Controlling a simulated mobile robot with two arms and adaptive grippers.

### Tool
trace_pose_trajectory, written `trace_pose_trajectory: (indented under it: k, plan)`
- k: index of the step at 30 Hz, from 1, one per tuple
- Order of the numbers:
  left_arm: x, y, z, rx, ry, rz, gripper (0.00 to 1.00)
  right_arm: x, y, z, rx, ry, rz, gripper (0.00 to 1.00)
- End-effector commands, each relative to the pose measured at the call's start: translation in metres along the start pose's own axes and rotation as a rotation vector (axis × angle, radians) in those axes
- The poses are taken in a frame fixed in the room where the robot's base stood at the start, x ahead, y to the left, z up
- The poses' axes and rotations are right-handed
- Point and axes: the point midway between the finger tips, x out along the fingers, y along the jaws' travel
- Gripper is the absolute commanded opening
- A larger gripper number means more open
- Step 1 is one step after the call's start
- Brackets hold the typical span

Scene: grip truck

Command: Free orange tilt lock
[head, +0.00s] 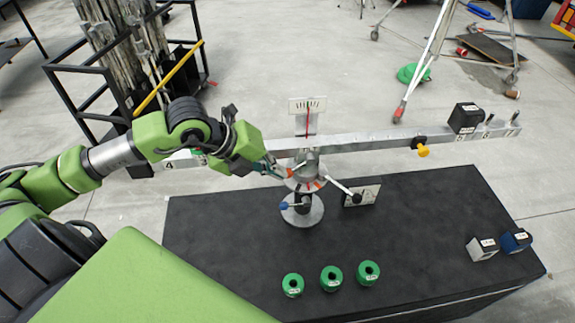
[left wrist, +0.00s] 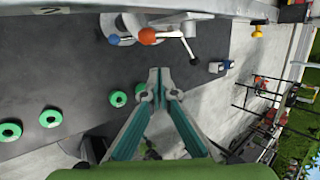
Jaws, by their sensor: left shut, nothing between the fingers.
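The orange tilt lock (left wrist: 147,36) shows in the left wrist view as an orange ball knob on the grey stand of the balance beam. In the head view it cannot be clearly told apart on the stand (head: 303,210). My left gripper (head: 279,172) is shut and empty beside the stand, just under the beam. In the left wrist view its fingertips (left wrist: 158,76) are together, below the orange knob in the picture and apart from it. Close to the orange knob are a blue knob (head: 284,206) and a silver lever with a black knob (head: 357,198). My right gripper is out of view.
The long grey beam (head: 372,140) lies across the stand, slightly tilted, with a black weight (head: 465,118) and a yellow knob (head: 423,151). Several green weights (head: 331,278) and two blocks (head: 482,248) stand on the black table (head: 225,235). The table's middle right is clear.

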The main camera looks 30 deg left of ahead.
Motion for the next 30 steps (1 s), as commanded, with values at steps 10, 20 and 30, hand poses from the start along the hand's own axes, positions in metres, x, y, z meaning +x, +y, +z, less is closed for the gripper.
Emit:
trace_pose_trajectory:
  k: [10,20,30]
  plan:
    - [0.047,-0.002,0.019,-0.002,0.0,0.0,0.0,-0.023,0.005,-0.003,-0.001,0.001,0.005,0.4]
    - [0.058,-0.001,0.028,0.003,0.0,0.0,0.0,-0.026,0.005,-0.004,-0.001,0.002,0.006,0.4]
    - [0.058,0.0,0.028,0.002,0.0,0.0,0.0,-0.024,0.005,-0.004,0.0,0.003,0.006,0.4]
